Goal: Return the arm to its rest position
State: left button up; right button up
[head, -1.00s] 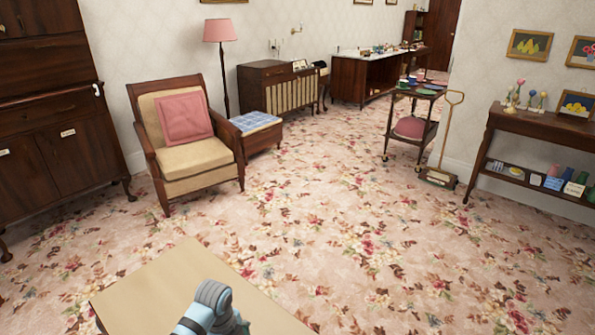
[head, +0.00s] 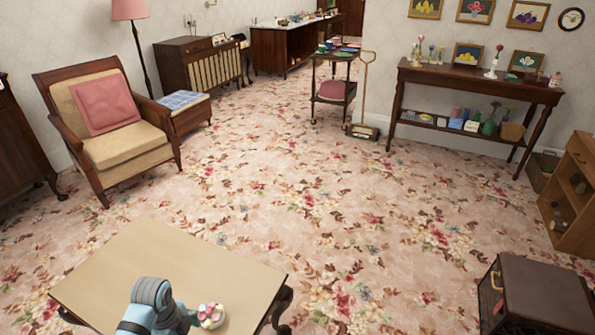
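One of my arms, with a blue link and a grey joint, rises from the bottom edge, left of centre, over a tan-topped table (head: 165,262). It comes in from below in the left half, so it looks like my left arm. Its gripper fingers do not show. Nothing of my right arm or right gripper is in view. A small round thing with pink and white petal shapes (head: 211,315) is close beside the arm's blue part; I cannot tell whether they touch.
An armchair with a pink cushion (head: 102,102) stands at left. A dark brown case (head: 545,290) is at lower right, a wooden shelf unit (head: 570,195) behind it. A console table (head: 480,80) and trolley (head: 334,80) stand at the back. The flowered carpet (head: 300,190) between is clear.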

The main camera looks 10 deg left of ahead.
pick_arm(q)
jog(key=s+f+n+p, duration=0.3)
jog(key=s+f+n, duration=0.6)
jog(key=s+f, duration=0.3)
jog(key=s+d+f+n+p, duration=0.1)
jog(key=s+d+f+n, duration=0.2)
jog(key=s, duration=0.6)
jog(key=s+d+f+n+t+p, duration=0.1)
jog(key=s+d+f+n, duration=0.2)
jog(key=s, duration=0.7)
notch_tip(320, 180, down, 2)
jog(key=n, duration=0.3)
jog(key=shift+s+d+y+p, duration=0.2)
jog(key=shift+y+p, duration=0.1)
jog(key=shift+y, duration=0.1)
pick_arm(e)
jog(key=r, duration=0.3)
jog(key=s+r, duration=0.1)
jog(key=r, duration=0.1)
jog(key=shift+r, duration=0.25)
